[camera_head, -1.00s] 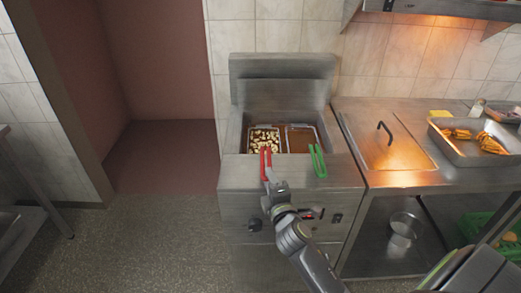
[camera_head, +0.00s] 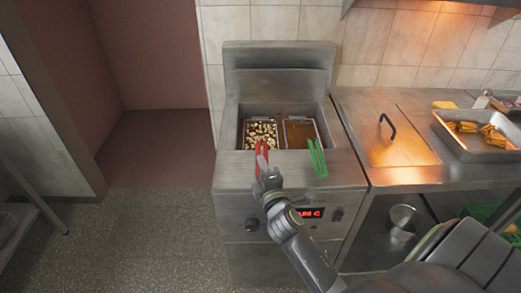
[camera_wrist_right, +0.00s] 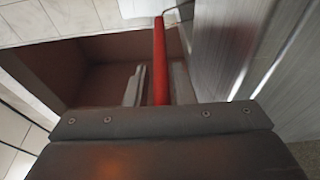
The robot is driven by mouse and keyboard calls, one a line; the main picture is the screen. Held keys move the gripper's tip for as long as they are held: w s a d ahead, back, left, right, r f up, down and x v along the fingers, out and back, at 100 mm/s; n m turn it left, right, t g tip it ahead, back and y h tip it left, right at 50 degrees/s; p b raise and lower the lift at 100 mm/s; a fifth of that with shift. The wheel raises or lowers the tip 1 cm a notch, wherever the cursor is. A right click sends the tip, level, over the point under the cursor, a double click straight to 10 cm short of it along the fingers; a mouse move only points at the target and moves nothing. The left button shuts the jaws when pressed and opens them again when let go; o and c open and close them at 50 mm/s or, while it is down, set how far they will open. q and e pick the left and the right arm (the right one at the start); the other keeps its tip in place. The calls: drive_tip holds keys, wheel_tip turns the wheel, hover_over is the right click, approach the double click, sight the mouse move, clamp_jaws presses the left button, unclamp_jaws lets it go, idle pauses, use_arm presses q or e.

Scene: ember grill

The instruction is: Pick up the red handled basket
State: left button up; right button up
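The red-handled basket (camera_head: 248,147) sits in the left bay of the steel fryer, filled with pale pieces in brown oil. Its red handle (camera_head: 262,160) sticks out over the fryer's front edge. My right gripper (camera_head: 264,175) is at the near end of this handle. In the right wrist view the red handle (camera_wrist_right: 160,65) runs between the two fingers (camera_wrist_right: 156,88), with a visible gap beside the left finger, so the gripper looks open around it. The handle's lower end is hidden behind the gripper body. My left gripper is not in view.
A green-handled basket (camera_head: 317,158) hangs in the fryer's right bay, close beside. A steel counter (camera_head: 378,176) with a lidded section and a tray (camera_head: 455,143) of food stands to the right. The floor (camera_head: 140,240) at left is clear.

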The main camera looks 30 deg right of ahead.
drive_tip(key=shift+w+d+f, duration=0.1)
drive_tip(key=shift+w+f, duration=0.05)
drive_tip(key=shift+w, duration=0.05)
clamp_jaws()
drive_tip(key=shift+r, duration=0.6)
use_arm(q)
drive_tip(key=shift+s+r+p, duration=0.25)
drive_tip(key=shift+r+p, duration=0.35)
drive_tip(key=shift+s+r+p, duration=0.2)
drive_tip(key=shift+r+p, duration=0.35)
use_arm(e)
wheel_tip(320, 180, up, 9)
